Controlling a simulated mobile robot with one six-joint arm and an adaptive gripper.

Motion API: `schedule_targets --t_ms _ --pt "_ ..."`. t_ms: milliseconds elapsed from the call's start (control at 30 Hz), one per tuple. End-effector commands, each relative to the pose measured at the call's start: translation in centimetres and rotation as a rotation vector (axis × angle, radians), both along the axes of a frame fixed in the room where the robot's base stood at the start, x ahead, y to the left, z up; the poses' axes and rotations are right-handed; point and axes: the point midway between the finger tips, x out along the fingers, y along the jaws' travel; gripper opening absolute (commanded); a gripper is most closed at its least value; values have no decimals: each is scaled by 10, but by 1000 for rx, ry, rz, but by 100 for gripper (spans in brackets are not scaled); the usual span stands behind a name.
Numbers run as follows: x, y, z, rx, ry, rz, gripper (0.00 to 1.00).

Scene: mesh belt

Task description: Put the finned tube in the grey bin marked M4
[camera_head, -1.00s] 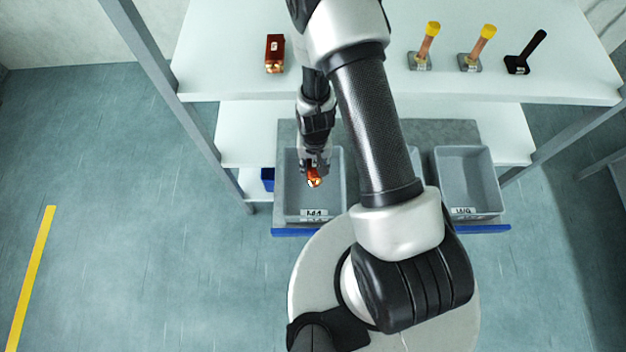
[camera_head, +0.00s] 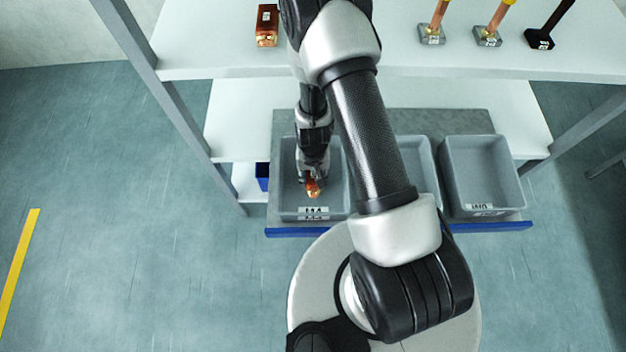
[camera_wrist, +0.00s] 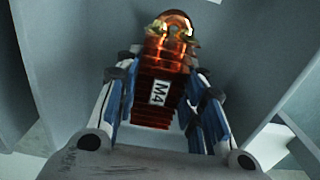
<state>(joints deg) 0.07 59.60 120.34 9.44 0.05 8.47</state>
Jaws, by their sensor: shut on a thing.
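The finned tube (camera_wrist: 163,75) is copper-coloured, with stacked fins, a bent top and a white M4 label. My gripper (camera_wrist: 165,100) is shut on it, one finger on each side, in the wrist view. In the head view my gripper (camera_head: 313,178) hangs over the left grey bin, with the copper end of the tube (camera_head: 313,189) showing below it. The grey bin marked M4 (camera_head: 292,212) has its label on the front wall. Grey bin walls surround the tube in the wrist view. I cannot tell whether the tube touches the bin floor.
A middle grey bin (camera_head: 419,150) is partly behind my arm, and a right grey bin (camera_head: 482,165) has its own label. A copper-red block (camera_head: 266,27) and several labelled stands are on the upper shelf (camera_head: 215,55) above. A blue bin (camera_head: 262,177) is at the left.

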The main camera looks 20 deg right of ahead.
Motion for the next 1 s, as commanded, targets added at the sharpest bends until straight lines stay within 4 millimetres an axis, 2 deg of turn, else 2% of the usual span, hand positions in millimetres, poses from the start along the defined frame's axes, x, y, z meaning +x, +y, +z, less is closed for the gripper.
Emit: schedule_targets --t_ms 33,100,333,500,533,800,1000 --pt "0 0 -12 0 -1 0 0" --pt "0 0 -15 0 -1 0 0" --pt "1 0 -12 0 -1 0 0" --pt "1 0 -17 0 -1 0 0" --pt "0 0 -17 0 0 0 38" --pt "0 0 -16 0 0 0 56" --pt "0 0 -16 0 0 0 56"
